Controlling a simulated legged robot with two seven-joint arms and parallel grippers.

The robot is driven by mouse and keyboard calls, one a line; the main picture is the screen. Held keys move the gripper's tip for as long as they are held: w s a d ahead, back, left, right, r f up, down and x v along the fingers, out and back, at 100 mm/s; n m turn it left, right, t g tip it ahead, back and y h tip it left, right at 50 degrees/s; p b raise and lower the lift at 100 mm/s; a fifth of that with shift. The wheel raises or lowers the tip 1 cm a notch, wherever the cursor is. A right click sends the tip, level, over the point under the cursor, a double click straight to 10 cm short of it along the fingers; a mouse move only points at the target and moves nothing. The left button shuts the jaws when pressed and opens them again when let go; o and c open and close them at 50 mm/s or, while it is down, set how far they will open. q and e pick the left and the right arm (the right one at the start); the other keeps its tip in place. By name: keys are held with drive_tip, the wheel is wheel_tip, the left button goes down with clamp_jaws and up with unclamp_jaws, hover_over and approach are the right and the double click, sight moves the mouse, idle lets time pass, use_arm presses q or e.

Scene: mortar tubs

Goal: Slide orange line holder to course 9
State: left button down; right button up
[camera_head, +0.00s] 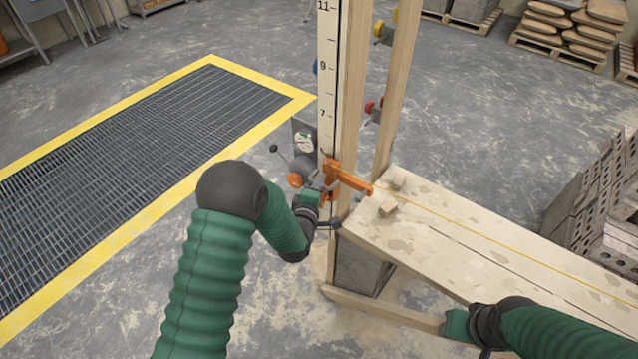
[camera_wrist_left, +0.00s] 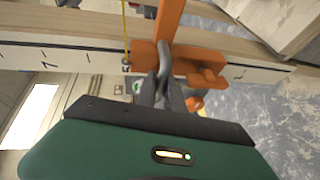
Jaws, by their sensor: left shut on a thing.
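My left gripper (camera_head: 322,196) is at the holder, on the post's left side. A thin yellow line (camera_head: 470,217) runs from the holder to the right over the planks. My right gripper (camera_head: 458,325) is low by the plank edge; its fingers are not clear.
A gauge (camera_head: 303,142) and red and yellow knobs stand close by. Grey blocks (camera_head: 600,200) are stacked at the right.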

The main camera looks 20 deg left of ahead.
use_arm(q)
drive_tip(key=shift+f, duration=0.1)
drive_tip(key=shift+w+r+p, duration=0.1)
drive_tip(key=shift+r+p, duration=0.25)
drive_tip(key=shift+r, duration=0.15)
wheel_tip(320, 180, up, 26)
drive_tip(key=p, duration=1.1)
drive_tip(key=shift+r+p, duration=0.25)
drive_tip(key=shift+p, duration=0.1)
drive_tip(key=shift+a, duration=0.1)
drive_tip(key=c, duration=1.5)
unclamp_jaws()
drive_tip(key=shift+f, duration=0.15)
drive_tip(key=shift+o, duration=0.2)
drive_tip(key=b+v, duration=0.9)
drive_tip(key=v, duration=0.8)
